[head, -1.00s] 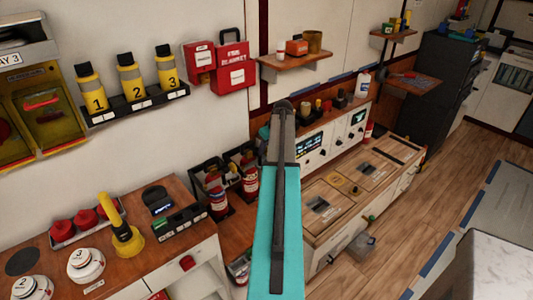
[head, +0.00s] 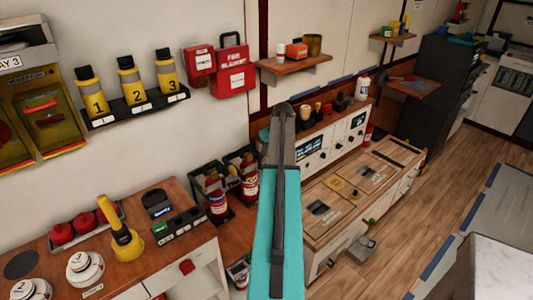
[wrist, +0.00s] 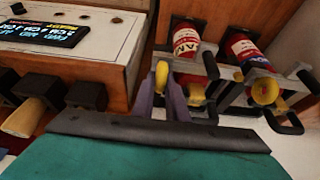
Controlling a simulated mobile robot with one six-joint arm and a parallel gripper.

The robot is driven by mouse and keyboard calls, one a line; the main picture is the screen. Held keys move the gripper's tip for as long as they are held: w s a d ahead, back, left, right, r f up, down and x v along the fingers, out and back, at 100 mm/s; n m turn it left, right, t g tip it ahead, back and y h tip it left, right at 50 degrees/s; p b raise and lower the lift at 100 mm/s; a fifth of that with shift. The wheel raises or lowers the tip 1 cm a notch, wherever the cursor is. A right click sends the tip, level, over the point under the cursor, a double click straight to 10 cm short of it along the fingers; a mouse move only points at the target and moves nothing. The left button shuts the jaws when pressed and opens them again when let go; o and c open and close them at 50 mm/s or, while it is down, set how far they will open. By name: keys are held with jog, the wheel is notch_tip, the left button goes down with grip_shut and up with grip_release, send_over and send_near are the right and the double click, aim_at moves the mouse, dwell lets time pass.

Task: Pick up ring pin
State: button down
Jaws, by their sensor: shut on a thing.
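In the wrist view a small yellow piece (wrist: 162,74), which looks like the ring pin, stands between the two purple-grey fingers of my gripper (wrist: 164,92). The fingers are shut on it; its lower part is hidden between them. Two red fire extinguishers with white labels stand just beyond, the nearer one (wrist: 187,42) right of the fingers and another (wrist: 248,50) farther right. Both also show in the head view, the left one (head: 217,197) and the right one (head: 250,184). In the head view my teal arm hides the gripper.
A white console with a dark screen (wrist: 45,33) lies left of the gripper. Black brackets (wrist: 84,93) and a wooden counter edge are close by. A wooden shelf (head: 295,63) hangs on the wall. Open wooden floor (head: 440,195) lies to the right.

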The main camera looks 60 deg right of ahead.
jog(key=shift+r+b, duration=1.3)
jog(key=shift+r, duration=3.5)
